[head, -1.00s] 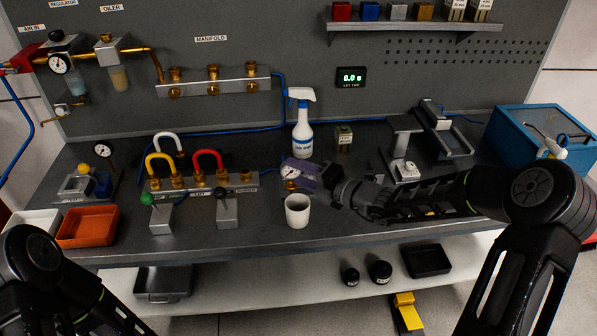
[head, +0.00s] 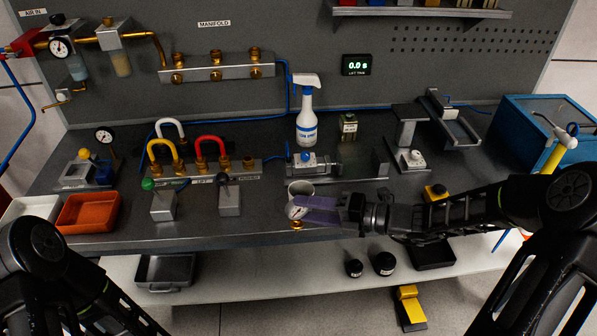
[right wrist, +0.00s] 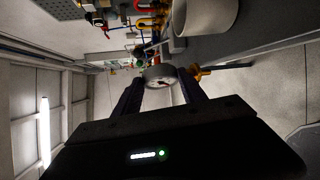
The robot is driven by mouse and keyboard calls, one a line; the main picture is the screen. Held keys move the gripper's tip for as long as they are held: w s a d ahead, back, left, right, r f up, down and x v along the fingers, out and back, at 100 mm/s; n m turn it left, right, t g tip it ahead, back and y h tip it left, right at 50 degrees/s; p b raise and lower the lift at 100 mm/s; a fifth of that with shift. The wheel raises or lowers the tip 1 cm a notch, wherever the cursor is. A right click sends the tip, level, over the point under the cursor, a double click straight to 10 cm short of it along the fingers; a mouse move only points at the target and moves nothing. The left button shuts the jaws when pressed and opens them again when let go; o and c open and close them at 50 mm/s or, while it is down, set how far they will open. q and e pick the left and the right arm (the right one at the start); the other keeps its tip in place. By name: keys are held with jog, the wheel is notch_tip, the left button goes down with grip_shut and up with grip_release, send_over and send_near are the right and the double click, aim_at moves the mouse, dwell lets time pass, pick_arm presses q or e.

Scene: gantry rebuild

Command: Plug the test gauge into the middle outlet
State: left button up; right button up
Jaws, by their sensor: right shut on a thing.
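The test gauge (head: 296,211) is a small round white dial with a brass fitting below it. My right gripper (head: 308,208) is shut on it and holds it in front of the white cup, by the bench's front edge. In the right wrist view the gauge (right wrist: 160,76) sits between the two dark fingers (right wrist: 160,88), with brass to its right. The manifold (head: 200,72) is a grey bar on the back panel with three brass outlets; the middle outlet (head: 215,58) is bare and well apart from the gauge. My left gripper is out of view; only its arm shows.
The white cup (head: 299,188) stands right behind the gauge. Behind it are a cylinder fixture (head: 318,168) and a spray bottle (head: 306,125). A block with yellow, white and red hoses (head: 222,168) and two lever boxes stand left. An orange tray (head: 88,213) is further left.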

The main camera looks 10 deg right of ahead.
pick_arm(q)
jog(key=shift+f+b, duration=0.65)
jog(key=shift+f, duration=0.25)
pick_arm(e)
jog(key=s+d+f, duration=0.3)
jog(key=d+f, duration=0.1)
jog(key=f, duration=0.1)
jog(key=shift+s+f+m+t, duration=0.15)
jog(key=shift+f+m+t, duration=0.25)
jog(key=shift+h, duration=0.3)
